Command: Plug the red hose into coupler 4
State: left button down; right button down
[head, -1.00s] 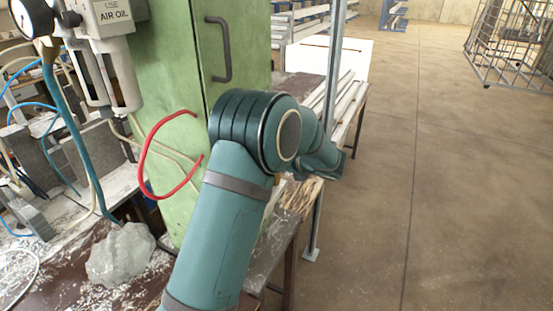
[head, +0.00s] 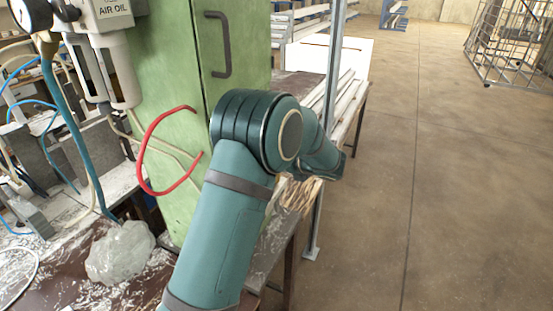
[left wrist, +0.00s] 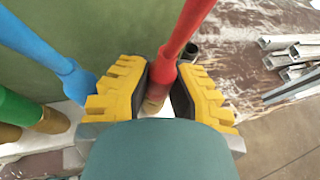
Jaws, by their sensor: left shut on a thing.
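In the left wrist view the red hose (left wrist: 184,28) runs down between the yellow-padded fingers of my left gripper (left wrist: 160,85), which is shut on it. A brass-coloured end (left wrist: 154,104) shows below the red part between the fingers; I cannot tell whether it is in a coupler. No coupler number is readable. My left gripper is hidden there. My right gripper is in neither view.
A blue hose (left wrist: 40,50) and a green hose (left wrist: 18,106) stand left of the gripper, the blue one close to the left finger. Metal profiles (left wrist: 290,65) lie at right. The green cabinet (head: 180,100) stands beside my arm. A crumpled clear bag (head: 120,252) lies on the bench.

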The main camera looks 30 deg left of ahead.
pick_arm(q)
jog(key=shift+f, duration=0.15)
jog(key=c, duration=0.9)
grip_release()
jog(key=shift+p+v, duration=0.75)
jog(key=shift+v, duration=3.8)
